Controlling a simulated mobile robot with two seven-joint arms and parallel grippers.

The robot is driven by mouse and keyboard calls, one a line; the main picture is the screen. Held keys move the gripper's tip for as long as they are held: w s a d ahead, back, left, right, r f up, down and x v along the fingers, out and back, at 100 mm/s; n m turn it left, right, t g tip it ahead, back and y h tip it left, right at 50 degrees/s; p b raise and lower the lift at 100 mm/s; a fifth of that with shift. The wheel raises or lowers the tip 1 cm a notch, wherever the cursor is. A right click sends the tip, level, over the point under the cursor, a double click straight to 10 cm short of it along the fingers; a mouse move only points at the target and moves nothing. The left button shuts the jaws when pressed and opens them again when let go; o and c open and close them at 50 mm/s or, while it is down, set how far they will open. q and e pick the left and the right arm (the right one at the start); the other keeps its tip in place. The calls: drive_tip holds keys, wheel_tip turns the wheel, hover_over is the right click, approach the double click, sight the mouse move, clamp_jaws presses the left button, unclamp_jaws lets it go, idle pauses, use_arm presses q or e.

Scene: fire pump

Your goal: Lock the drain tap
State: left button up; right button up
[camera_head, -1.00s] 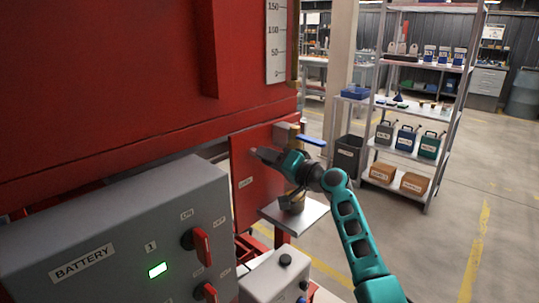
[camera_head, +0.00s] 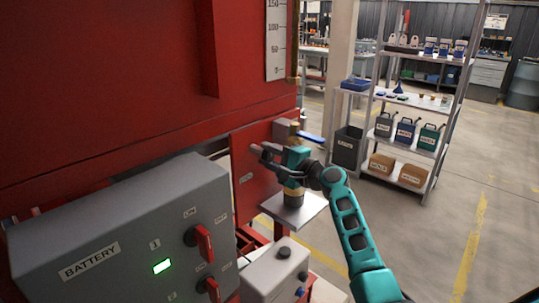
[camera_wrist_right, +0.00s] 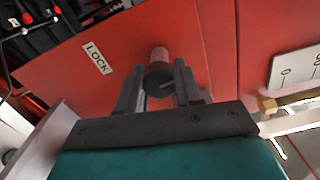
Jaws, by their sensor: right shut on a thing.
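The drain tap's blue lever (camera_head: 310,137) sticks out to the right from a brass valve at the edge of the red machine. The red panel beside it carries a LOCK label (camera_wrist_right: 97,57). A short round knob (camera_wrist_right: 158,78) with a dark end and a paler shaft stands out from this panel. My right gripper (camera_head: 266,153) is at the panel, left of and just below the lever. In the right wrist view my right gripper (camera_wrist_right: 158,70) is shut on the knob, with one finger on each side. My left gripper is not in view.
A grey battery box (camera_head: 120,240) with red switches fills the lower left. A small grey control box (camera_head: 275,272) and a metal plate (camera_head: 305,211) lie below my right arm. A shelf rack (camera_head: 415,95) and a dark bin (camera_head: 347,150) stand behind. The floor at right is clear.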

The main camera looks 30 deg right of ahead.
drive_tip(key=shift+d+r+m, duration=0.2)
drive_tip(key=shift+m, duration=0.4)
drive_tip(key=o, duration=0.8)
drive_tip(key=shift+f, duration=0.1)
drive_tip(key=shift+o, duration=1.1)
drive_tip(key=shift+f, duration=0.1)
drive_tip(key=shift+a, duration=0.1)
drive_tip(key=shift+s, duration=0.1)
drive_tip(key=v, duration=1.2)
drive_tip(key=shift+s+d+b, duration=0.2)
drive_tip(key=shift+s+b, duration=0.1)
drive_tip(key=shift+b, duration=0.1)
